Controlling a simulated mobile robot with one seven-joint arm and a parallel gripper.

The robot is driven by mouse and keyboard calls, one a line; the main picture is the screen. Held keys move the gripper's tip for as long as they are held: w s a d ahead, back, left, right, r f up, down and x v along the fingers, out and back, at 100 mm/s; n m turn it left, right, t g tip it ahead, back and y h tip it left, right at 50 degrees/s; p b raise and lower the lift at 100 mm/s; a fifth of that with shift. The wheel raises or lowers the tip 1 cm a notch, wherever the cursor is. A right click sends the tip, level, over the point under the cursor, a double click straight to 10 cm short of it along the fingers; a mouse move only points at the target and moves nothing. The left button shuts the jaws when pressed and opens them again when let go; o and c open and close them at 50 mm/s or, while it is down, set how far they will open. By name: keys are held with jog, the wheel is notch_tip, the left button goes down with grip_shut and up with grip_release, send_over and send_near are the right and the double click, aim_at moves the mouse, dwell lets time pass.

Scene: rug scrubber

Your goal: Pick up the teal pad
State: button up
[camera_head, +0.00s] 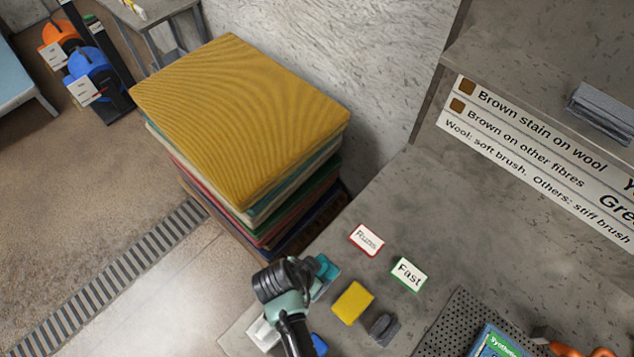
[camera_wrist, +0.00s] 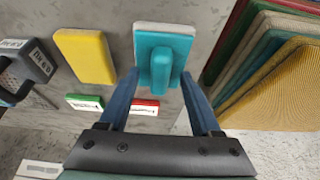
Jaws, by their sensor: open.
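The teal pad (camera_wrist: 180,46) is a rounded block with a raised teal grip on top and a pale layer along one edge. In the wrist view it lies on the grey counter, between and beyond the fingertips. In the head view the teal pad (camera_head: 327,268) is partly hidden by my wrist. My gripper (camera_wrist: 160,90) is open and empty, with its two blue fingers spread to either side of the pad's near end. I cannot tell whether either finger touches it. In the head view the fingertips are hidden behind my arm.
A yellow pad (camera_head: 352,303) and a dark grey block (camera_head: 384,329) lie beside it. Labels reading Runs (camera_head: 366,240) and Fast (camera_head: 408,273) stand behind. A tall stack of folded rugs (camera_head: 240,120) rises close on the left. White and blue items lie partly behind my arm.

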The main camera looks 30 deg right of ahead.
grip_shut()
dwell(0.3)
jog(key=shift+r, duration=0.1)
notch_tip(320, 180, up, 10)
jog(key=b, duration=0.1)
dwell(0.6)
jog(key=c, duration=0.8)
grip_release()
grip_shut()
